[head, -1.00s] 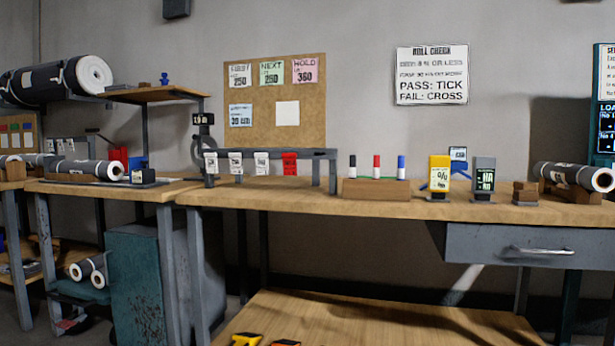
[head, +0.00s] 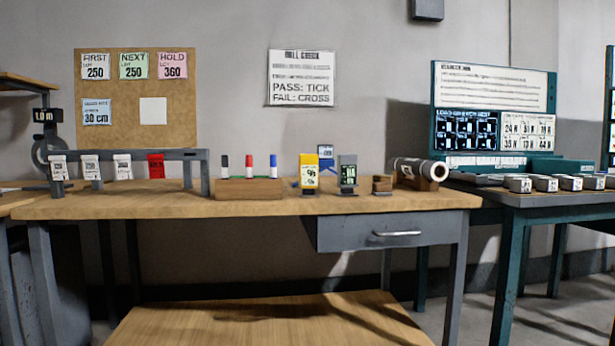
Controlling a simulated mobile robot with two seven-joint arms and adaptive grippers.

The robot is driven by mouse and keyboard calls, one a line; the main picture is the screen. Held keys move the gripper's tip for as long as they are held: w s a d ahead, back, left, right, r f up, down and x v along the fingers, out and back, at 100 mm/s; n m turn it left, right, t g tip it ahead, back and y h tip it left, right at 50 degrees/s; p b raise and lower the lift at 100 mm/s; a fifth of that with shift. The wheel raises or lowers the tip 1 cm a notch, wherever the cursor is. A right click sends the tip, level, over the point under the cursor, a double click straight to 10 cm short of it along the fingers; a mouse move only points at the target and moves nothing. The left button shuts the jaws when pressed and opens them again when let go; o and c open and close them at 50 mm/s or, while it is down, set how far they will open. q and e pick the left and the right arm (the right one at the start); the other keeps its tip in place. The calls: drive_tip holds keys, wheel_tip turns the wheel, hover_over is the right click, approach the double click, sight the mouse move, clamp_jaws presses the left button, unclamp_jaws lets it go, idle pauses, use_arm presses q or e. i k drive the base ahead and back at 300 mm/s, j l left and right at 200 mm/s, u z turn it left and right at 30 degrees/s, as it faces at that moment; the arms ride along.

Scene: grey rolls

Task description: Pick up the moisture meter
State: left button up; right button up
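A yellow handheld meter (head: 309,172) with a white face and dark marks stands upright on the wooden workbench (head: 250,204), right of the middle. It looks like the moisture meter; a percent sign showed on its face in the earlier view. A grey handheld device (head: 347,172) with a dark, lit display stands just right of it. A small blue item (head: 325,153) shows partly behind the two. Neither of my grippers is in view.
A wooden block with three markers (head: 249,188) stands left of the meter. A tag rail (head: 130,155) stands at left. A drawer (head: 385,232) hangs under the bench. The bench's front strip is clear.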

sight(309, 163)
drive_tip(key=z, duration=5.8)
drive_tip(key=u, duration=5.8)
drive_tip(key=i+l+u, duration=0.3)
drive_tip(key=i+l, duration=0.2)
drive_tip(key=i+j, duration=0.05)
